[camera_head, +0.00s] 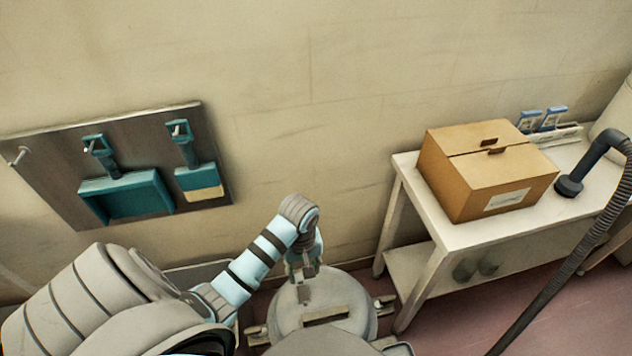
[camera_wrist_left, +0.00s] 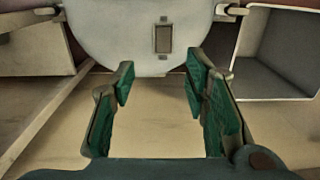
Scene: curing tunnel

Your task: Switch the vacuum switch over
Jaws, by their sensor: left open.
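A grey rounded drum-like body (camera_head: 345,289), which looks like the vacuum, stands low in front of the wall in the head view. It also fills the top middle of the left wrist view (camera_wrist_left: 105,35). A small dark-framed rectangular plate (camera_wrist_left: 163,39), apparently the switch, is on its face; which way it is set I cannot tell. My left gripper (camera_head: 303,272) points down at the drum in the head view. In the wrist view its green-padded fingers (camera_wrist_left: 158,88) are spread and empty, below the plate in the picture and apart from it. My right gripper is not in view.
A white table (camera_head: 405,165) at the right bears a cardboard box (camera_head: 487,168). A dark ribbed hose (camera_head: 575,255) with a nozzle (camera_head: 568,186) runs beside it. A wall panel (camera_head: 60,145) holds a teal dustpan (camera_head: 127,197) and a brush (camera_head: 200,182).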

